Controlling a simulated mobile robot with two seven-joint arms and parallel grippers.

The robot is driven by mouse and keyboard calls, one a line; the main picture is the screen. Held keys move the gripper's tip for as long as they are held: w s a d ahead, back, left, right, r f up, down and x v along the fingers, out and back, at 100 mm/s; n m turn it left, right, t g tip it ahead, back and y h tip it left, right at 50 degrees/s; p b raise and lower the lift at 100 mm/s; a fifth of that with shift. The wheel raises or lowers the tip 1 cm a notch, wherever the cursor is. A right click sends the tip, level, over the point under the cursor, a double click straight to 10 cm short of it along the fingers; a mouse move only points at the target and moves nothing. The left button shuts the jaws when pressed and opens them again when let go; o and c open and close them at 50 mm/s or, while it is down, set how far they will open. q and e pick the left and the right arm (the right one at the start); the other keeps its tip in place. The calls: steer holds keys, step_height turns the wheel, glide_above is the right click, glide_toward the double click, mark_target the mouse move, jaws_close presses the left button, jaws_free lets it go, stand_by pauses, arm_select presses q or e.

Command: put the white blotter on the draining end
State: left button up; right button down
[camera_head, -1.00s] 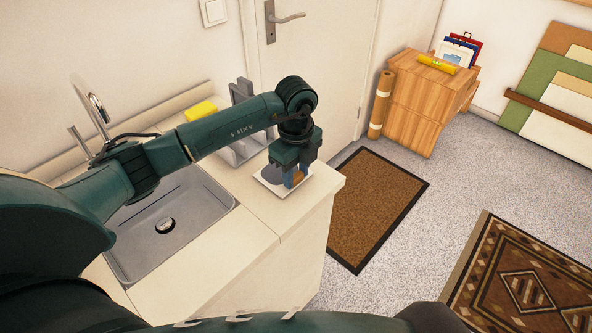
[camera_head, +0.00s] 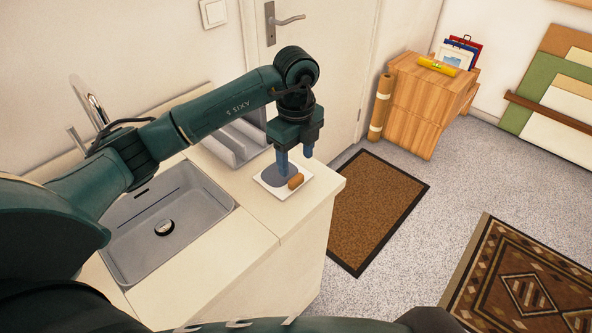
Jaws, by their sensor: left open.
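A flat white square (camera_head: 268,187), which looks like the white blotter, lies on the right end of the pale counter (camera_head: 239,197), near its corner. A grey round patch and a small brown block (camera_head: 295,181) show on it. My left gripper (camera_head: 295,164) is open just above the square, its blue fingers pointing down. It is apart from the brown block, and one finger covers part of the grey patch. My right gripper is not in view.
The grey sink (camera_head: 199,212) with its tap (camera_head: 97,110) is left of the square. A brown doormat (camera_head: 376,211) lies on the floor beyond the counter's edge.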

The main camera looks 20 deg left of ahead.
arm_select(q)
step_height(320, 180, up, 7)
steer(key=shift+f, duration=0.15)
stand_by(0.5)
